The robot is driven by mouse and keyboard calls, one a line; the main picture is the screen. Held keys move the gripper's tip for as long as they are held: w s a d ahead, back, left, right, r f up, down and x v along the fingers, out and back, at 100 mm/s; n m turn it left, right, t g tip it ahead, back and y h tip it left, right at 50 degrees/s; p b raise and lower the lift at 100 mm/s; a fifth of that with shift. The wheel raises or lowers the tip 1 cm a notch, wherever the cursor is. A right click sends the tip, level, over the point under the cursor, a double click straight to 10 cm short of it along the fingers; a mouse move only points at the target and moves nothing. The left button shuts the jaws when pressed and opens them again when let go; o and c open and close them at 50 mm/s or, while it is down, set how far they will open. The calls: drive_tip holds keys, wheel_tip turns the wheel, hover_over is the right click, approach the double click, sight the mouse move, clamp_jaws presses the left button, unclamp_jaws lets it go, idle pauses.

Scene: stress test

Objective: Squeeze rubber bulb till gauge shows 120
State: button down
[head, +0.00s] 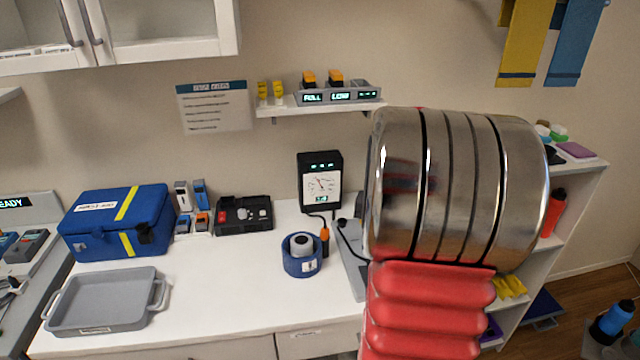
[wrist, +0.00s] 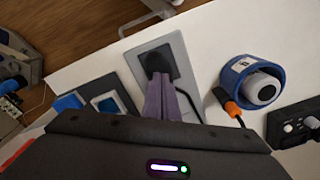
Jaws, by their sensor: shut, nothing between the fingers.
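A black gauge box (head: 320,182) with a white dial and small green digits stands upright at the back of the white counter in the head view. The digits are too small to read surely. A dark rounded thing, possibly the rubber bulb (wrist: 157,61), sits on a black pad on a grey plate in the wrist view. My gripper (wrist: 159,77) has its purple fingers shut and empty, their tips overlapping the near side of this dark thing in the picture. I cannot tell whether they touch it. In the head view my arm hides the gripper and much of the grey plate (head: 352,262).
A grey tray (head: 105,302) and blue case (head: 118,222) are left. The front middle counter is clear.

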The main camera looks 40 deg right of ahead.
drive_tip(key=shift+r, duration=0.1)
idle(0.3)
drive_tip(key=shift+r, duration=2.95)
drive_tip(key=shift+s+a+f+n, duration=0.15)
drive_tip(key=shift+a+f+n, duration=0.15)
drive_tip(key=shift+a+f, duration=0.25)
drive_tip(key=shift+s+a+f+n, duration=0.15)
drive_tip(key=shift+a+f+n, duration=0.15)
drive_tip(key=shift+a+f, duration=0.25)
drive_tip(key=a+r+n+t, duration=0.2)
drive_tip(key=a+n, duration=0.1)
drive_tip(key=a, duration=0.8)
drive_tip(key=s+a+r+n+t, duration=0.1)
drive_tip(key=a+n, duration=0.3)
drive_tip(key=a, duration=0.7)
drive_tip(key=a+r+n+t, duration=0.2)
drive_tip(key=a+r+n, duration=0.1)
drive_tip(key=a, duration=0.9)
drive_tip(key=shift+s+n+t, duration=0.3)
drive_tip(key=shift+n, duration=0.2)
drive_tip(key=shift+a, duration=0.1)
